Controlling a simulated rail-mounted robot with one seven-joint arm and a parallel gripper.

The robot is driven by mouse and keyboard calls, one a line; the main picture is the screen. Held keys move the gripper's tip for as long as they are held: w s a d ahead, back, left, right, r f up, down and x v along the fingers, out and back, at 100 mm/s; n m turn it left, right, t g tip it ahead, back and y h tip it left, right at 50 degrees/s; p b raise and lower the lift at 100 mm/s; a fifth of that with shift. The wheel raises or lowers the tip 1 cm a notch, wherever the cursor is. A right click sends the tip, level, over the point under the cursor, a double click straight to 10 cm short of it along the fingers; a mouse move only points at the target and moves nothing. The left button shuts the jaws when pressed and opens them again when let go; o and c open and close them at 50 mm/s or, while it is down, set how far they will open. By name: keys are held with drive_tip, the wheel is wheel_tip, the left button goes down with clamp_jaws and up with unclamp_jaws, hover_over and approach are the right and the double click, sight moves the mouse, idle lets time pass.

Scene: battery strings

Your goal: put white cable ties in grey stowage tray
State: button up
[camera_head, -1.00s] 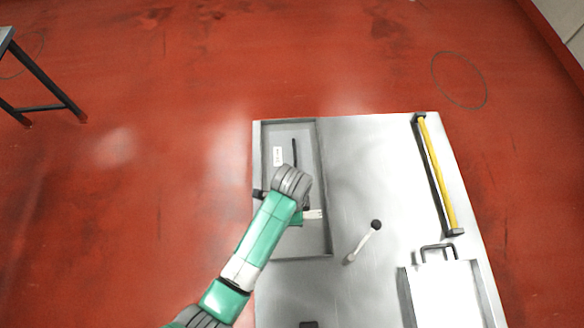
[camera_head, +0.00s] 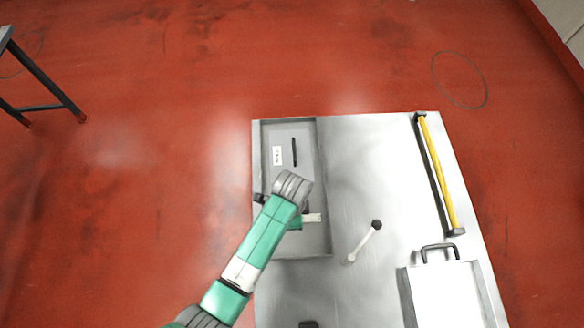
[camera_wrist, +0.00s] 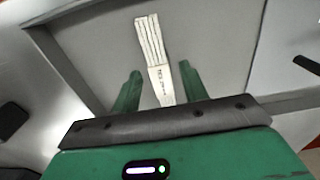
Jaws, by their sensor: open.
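The white cable ties (camera_wrist: 150,42) are a flat bundle with a printed band. In the wrist view they lie on the grey floor of the stowage tray (camera_wrist: 222,38). My gripper (camera_wrist: 160,69) is open, with one green finger on each side of the bundle's lower end and a visible gap on both sides. In the head view my gripper is over the grey tray (camera_head: 309,140), its fingers mostly hidden by my wrist. A white strip (camera_head: 313,217), which looks like the ties, shows just right of it.
A white label (camera_head: 277,155) and a small black bar (camera_head: 294,152) are in the tray's far part. On the bench top (camera_head: 365,150) are a black-knobbed white lever (camera_head: 364,241), a yellow bar (camera_head: 438,175) and a handled white case (camera_head: 445,292).

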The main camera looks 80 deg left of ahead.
wheel_tip(320, 180, up, 12)
drive_tip(key=p, duration=0.2)
idle(0.4)
drive_tip(key=w+r+t+y, duration=0.3)
drive_tip(key=w+r+t, duration=0.2)
drive_tip(key=w+r, duration=0.8)
drive_tip(key=w+d+r+n+t+y, duration=0.1)
drive_tip(key=w+d+r+t, duration=0.25)
drive_tip(key=w+r, duration=0.35)
drive_tip(key=w+d+r+t+y, duration=0.1)
drive_tip(key=w+d+r+t, duration=0.3)
drive_tip(key=r, duration=0.5)
drive_tip(key=w+d+r+t, duration=0.1)
drive_tip(key=d+r+t, duration=0.1)
drive_tip(key=d+r, duration=0.45)
drive_tip(key=w+d+r+t, duration=0.2)
drive_tip(key=d+r+t, duration=0.1)
drive_tip(key=r, duration=0.7)
drive_tip(key=s+d+r+t+h, duration=0.2)
drive_tip(key=d+r, duration=0.4)
drive_tip(key=r, duration=0.3)
drive_tip(key=s+d+r+t+h, duration=0.3)
drive_tip(key=s+d+r+t, duration=0.2)
drive_tip(key=s+d+r, duration=0.1)
wheel_tip(320, 180, up, 3)
drive_tip(key=shift+s+d+f+n, duration=0.15)
drive_tip(key=shift+s+d+n, duration=0.2)
drive_tip(key=shift+s, duration=0.2)
